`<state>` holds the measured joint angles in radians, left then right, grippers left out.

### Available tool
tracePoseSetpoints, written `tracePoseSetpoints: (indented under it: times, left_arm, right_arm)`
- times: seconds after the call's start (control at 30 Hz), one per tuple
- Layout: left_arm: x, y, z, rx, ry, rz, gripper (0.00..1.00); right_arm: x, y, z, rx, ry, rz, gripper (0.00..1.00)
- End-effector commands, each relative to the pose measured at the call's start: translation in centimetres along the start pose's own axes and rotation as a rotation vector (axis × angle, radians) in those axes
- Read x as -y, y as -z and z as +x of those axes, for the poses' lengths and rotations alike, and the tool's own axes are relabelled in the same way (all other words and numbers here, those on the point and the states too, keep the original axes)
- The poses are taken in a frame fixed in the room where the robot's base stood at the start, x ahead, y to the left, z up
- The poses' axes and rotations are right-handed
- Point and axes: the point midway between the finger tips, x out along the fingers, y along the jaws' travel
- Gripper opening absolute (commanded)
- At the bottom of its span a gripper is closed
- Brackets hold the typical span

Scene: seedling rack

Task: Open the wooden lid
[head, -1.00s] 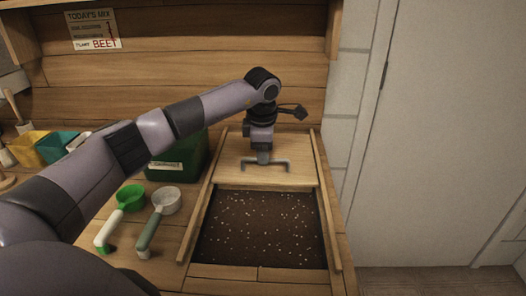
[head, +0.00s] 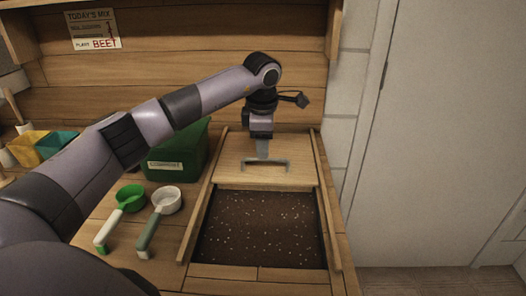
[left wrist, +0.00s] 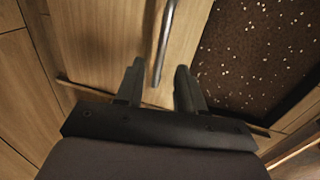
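The wooden lid (head: 233,173) lies at the back between two wooden rails, over the rear of a soil bed; the dark, speckled soil (head: 262,230) in front is uncovered. The lid carries a grey bar handle (head: 280,164). My left gripper (head: 263,150) hangs above the handle, pointing down, apart from it. In the left wrist view its fingers (left wrist: 158,68) are spread with nothing gripped, and the handle (left wrist: 164,45) shows beyond and between them. My right gripper is in neither view.
A green compost bin (head: 178,160) stands left of the lid. A green scoop (head: 131,198) and a white-cupped scoop (head: 166,200) lie left of the rail. Yellow and teal containers sit farther left. A wooden wall rises behind; a pale door is at right.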

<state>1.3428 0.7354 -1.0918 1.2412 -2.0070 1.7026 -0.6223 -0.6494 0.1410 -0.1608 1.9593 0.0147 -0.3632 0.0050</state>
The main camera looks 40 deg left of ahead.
Motion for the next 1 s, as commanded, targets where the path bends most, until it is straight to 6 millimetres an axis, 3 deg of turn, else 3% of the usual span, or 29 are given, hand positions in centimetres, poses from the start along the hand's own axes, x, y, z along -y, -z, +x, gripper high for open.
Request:
tracePoseSetpoints:
  times: [0.1,0.3,1.0]
  left_arm:
    - [0.0,0.0,-2.1,0.002,-0.002,0.001,0.38]
    - [0.0,0.0,-3.9,0.0,0.0,0.0,0.38]
    - [0.0,0.0,-4.0,0.0,0.001,0.0,0.38]
  right_arm:
    - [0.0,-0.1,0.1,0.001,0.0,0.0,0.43]
    - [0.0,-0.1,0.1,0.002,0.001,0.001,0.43]
    - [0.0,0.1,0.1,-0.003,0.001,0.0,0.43]
